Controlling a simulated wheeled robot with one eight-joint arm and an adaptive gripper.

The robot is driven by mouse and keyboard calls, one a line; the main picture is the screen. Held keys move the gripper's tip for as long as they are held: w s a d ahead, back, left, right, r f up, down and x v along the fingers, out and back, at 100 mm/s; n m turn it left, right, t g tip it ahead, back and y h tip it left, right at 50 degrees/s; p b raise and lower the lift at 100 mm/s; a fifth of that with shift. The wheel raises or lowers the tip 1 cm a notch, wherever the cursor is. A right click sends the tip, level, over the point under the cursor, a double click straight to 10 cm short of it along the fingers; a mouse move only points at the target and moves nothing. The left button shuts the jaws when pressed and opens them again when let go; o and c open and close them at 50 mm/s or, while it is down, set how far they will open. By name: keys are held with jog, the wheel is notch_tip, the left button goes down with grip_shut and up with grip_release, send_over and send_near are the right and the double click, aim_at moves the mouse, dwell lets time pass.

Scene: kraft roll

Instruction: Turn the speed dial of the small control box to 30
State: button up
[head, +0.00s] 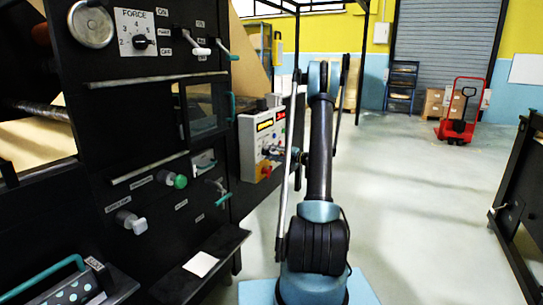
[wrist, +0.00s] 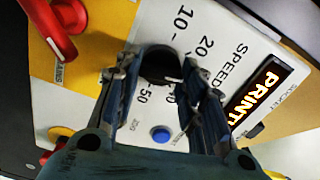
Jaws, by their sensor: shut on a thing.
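The small control box (head: 247,152) is mounted at the right end of the black machine in the head view. In the wrist view its white and yellow face (wrist: 65,120) fills much of the picture, tilted. The black speed dial (wrist: 158,66) sits by the word SPEED, with 10, 20 and 50 readable around it. Another number is partly covered by the right finger, and I cannot read 30. My gripper (wrist: 162,72) is shut on the dial, one finger on each side. The dial's pointer setting is not clear.
Near the dial are a blue button (wrist: 161,135), a red switch handle (wrist: 50,28) and a lit PRINT display (wrist: 266,92). The machine's black panel with levers and a FORCE dial (head: 141,41) stands left. Open floor (head: 410,200) lies right.

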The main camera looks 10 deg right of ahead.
jog(key=shift+w+f+m, duration=0.1)
jog(key=shift+m, duration=1)
jog(key=shift+d, duration=0.1)
jog(key=o, duration=1.1)
jog(key=shift+f, duration=0.1)
jog(key=v, duration=1.2)
